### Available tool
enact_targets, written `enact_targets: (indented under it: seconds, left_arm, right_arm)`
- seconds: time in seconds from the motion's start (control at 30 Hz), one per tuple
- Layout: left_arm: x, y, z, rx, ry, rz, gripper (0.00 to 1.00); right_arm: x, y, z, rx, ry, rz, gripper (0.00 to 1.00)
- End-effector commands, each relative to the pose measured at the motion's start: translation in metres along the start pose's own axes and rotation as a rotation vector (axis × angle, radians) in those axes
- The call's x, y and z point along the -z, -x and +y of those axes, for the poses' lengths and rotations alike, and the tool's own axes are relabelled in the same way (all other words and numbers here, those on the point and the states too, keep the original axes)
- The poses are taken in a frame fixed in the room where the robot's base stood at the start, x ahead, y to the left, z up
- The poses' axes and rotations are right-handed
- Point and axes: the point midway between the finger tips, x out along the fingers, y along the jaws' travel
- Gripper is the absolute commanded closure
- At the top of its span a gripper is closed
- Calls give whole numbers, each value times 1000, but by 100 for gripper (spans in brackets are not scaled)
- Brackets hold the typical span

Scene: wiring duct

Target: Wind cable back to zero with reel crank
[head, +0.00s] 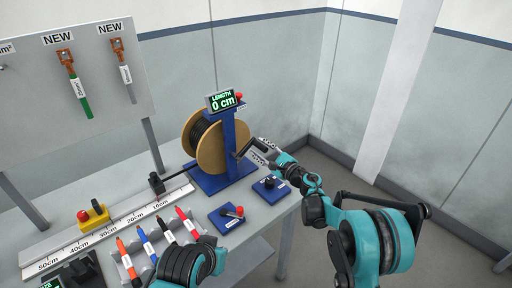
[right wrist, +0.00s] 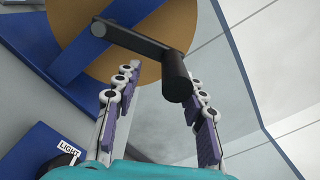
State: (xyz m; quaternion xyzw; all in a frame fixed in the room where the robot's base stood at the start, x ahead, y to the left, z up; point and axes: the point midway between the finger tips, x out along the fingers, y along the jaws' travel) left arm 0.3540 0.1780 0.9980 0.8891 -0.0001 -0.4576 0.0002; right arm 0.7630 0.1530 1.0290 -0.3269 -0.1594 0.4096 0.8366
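The cable reel (head: 222,146) has tan discs, dark cable wound on it and a blue stand (head: 210,183). Its display (head: 220,101) reads "LENGTH 0 cm". In the right wrist view, the reel's black crank arm (right wrist: 130,37) ends in a dark grip handle (right wrist: 176,78) that points toward me. My right gripper (right wrist: 162,98) is open. The handle's end lies between its fingertips, with gaps visible on both sides. In the head view my right gripper (head: 252,149) is at the reel's right side and partly covers the crank. My left gripper cannot be seen.
A ruler board (head: 105,233) with a black clamp (head: 157,183) and a yellow block (head: 94,214) runs to the left. Several markers (head: 146,241) stand in front. Two blue switch boxes (head: 227,218) (head: 271,190) sit near the table's right edge. A panel (head: 30,105) holds cables.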

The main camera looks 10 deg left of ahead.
Motion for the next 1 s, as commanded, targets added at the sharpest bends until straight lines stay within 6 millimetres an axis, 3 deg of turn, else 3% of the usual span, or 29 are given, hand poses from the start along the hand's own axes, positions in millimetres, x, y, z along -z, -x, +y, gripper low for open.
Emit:
enact_targets:
  seconds: [0.2,0.4,0.57,0.87,0.93,1.0]
  left_arm:
    - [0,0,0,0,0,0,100]
    - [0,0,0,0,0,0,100]
    - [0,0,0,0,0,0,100]
    - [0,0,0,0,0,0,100]
    - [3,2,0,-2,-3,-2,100]
    - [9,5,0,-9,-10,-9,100]
  right_arm:
    - [0,50,0,1,0,1,59]
    - [0,82,1,-1,1,0,59]
    - [-1,93,1,-2,1,-1,59]
    - [-1,94,1,-1,-1,-1,59]
    - [-5,95,-6,15,-24,2,59]
    - [-16,101,-26,61,-98,11,59]
